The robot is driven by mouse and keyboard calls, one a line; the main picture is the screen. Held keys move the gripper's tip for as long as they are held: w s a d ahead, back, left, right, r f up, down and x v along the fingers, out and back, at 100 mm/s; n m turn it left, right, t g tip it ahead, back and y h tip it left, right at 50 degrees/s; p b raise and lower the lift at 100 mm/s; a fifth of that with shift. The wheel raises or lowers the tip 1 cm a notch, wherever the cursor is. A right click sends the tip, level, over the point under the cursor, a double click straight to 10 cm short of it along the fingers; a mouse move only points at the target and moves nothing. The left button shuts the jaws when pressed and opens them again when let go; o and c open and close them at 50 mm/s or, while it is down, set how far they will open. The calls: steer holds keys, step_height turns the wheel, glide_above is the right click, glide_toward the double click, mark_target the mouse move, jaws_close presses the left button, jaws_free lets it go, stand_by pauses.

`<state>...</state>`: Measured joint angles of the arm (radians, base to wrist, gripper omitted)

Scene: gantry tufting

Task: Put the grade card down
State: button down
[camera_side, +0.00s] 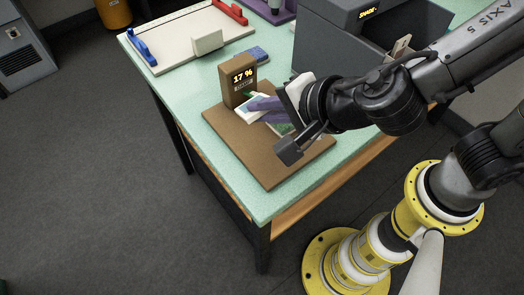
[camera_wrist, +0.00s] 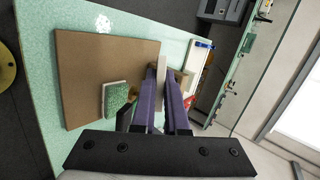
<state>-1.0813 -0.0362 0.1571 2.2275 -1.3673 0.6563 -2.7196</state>
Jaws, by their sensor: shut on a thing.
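My gripper (camera_side: 264,105) has purple fingers and reaches in low over a brown board. In the wrist view the fingers (camera_wrist: 163,100) close around a narrow pale strip; I cannot tell there how much is card and how much stand. A green pad with a pale edge (camera_wrist: 117,96) lies on the brown board (camera_wrist: 85,75), beside the fingers. Whether the card touches the board is hidden.
The board (camera_side: 225,138) lies on a green speckled table (camera_side: 160,84). A cream tray (camera_side: 185,40) with blue and red end pieces stands at the back left. A dark grey box (camera_side: 349,35) stands behind my gripper. The board's front part is clear.

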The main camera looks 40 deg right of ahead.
steer(key=shift+f, duration=4.6)
steer(key=c, duration=1.1)
jaws_free()
